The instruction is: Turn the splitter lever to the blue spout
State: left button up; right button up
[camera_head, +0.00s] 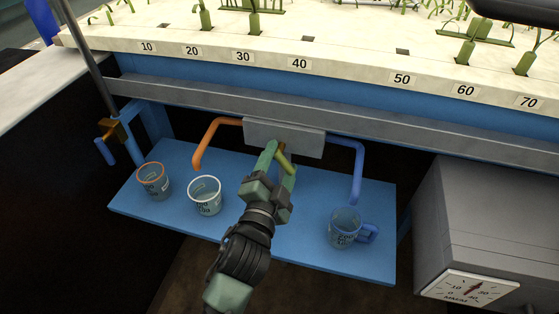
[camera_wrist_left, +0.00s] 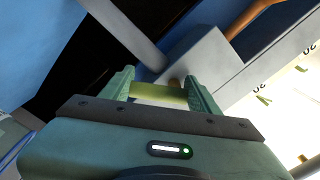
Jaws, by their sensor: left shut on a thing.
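The grey splitter box (camera_head: 284,137) sits under the flume's edge beam. An orange spout (camera_head: 205,138) bends down from its left side and a blue spout (camera_head: 358,168) from its right side. The lever (camera_head: 287,163), with an olive-yellow handle, hangs from the box's underside, its low end slightly to the right. My left gripper (camera_head: 277,160) is shut on the lever. In the left wrist view the handle (camera_wrist_left: 158,95) lies across between the two green fingers, with the box (camera_wrist_left: 205,65) beyond. My right gripper is not in view.
A grey cabinet with a timer dial (camera_head: 468,289) stands at right.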

pick_arm(q)
jog(key=shift+f, duration=0.1)
jog(key=o, duration=1.4)
jog(key=v, duration=0.8)
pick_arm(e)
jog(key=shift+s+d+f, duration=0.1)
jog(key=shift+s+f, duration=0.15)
pick_arm(q)
jog(key=shift+w, duration=0.1)
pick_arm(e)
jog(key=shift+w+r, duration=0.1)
